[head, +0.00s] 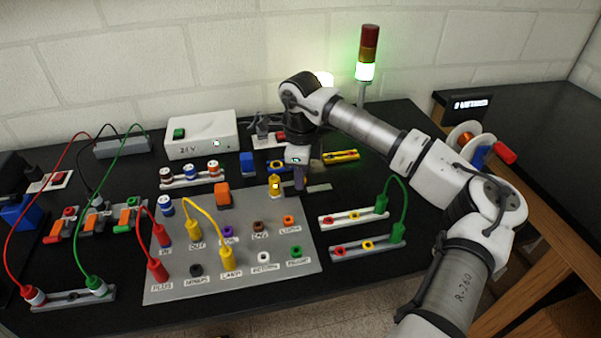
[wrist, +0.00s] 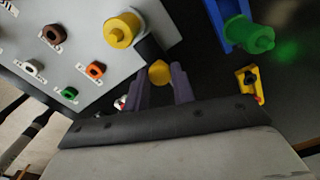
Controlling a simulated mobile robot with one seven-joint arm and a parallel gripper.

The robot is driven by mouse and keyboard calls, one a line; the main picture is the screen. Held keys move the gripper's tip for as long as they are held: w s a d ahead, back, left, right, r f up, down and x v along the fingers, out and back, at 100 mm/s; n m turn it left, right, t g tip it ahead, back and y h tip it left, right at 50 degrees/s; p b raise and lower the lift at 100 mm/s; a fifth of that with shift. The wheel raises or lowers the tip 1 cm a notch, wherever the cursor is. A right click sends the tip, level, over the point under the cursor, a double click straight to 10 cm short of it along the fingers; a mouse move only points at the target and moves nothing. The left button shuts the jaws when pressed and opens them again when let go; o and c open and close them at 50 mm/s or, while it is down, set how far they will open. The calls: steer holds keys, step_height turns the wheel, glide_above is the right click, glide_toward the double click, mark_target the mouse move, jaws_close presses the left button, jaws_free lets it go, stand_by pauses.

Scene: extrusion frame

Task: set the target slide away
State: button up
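My gripper (head: 298,180) points down just right of the panel's back corner. In the wrist view its two purple fingers (wrist: 159,88) stand apart, with a round yellow knob (wrist: 159,72) between their tips. I cannot tell whether they press on it. A dark bar (wrist: 150,48) runs from the knob toward the panel corner. In the head view a flat grey strip (head: 319,187) lies beside the fingers, which hide the knob. Nothing is labelled as the target slide, so I cannot tell which part it is.
A blue block with a green top (wrist: 248,35) and a yellow strip (head: 341,156) are close by.

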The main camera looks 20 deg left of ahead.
mark_target(315, 188)
jaws_close()
steer(key=shift+w+d+b, duration=0.4)
steer(key=shift+w+d, duration=0.15)
steer(key=shift+d, duration=0.25)
steer(key=shift+w+d+b, duration=0.4)
steer(key=shift+w+d, duration=0.1)
steer(key=shift+d, duration=0.25)
steer(key=o, duration=0.8)
jaws_free()
steer(key=shift+a, duration=0.1)
steer(key=shift+c, duration=0.2)
steer(key=shift+r, duration=0.1)
step_height(315, 188, up, 14)
steer(key=b, duration=0.2)
steer(key=shift+b, duration=0.3)
steer(key=shift+s+f, duration=0.1)
steer(key=shift+f, duration=0.1)
